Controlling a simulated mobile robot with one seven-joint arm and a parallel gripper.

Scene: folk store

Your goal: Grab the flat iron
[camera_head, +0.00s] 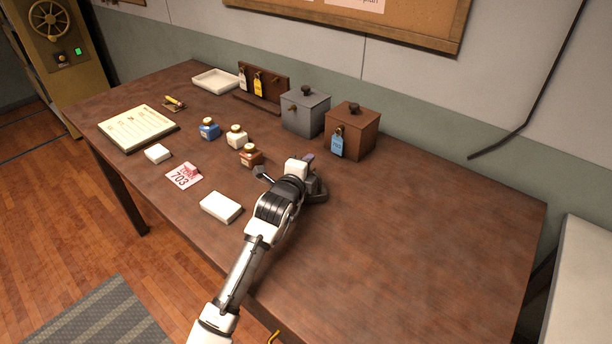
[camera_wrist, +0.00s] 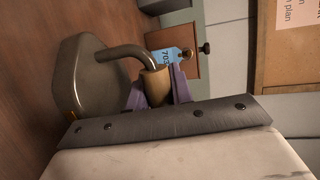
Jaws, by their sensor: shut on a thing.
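The flat iron (camera_wrist: 80,75) is a dark grey metal block with a curved bar and a tan wooden handle. In the wrist view my gripper (camera_wrist: 158,92) has its purple fingers closed on the wooden handle. In the head view the iron's dark base (camera_head: 318,194) shows on the table just right of my gripper (camera_head: 309,163), and my wrist hides much of the iron. The iron appears to be at the tabletop; I cannot tell whether it touches.
A brown box (camera_head: 365,130) with a blue tag and a grey box (camera_head: 304,112) stand behind the iron. The table's right side (camera_head: 430,220) is clear.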

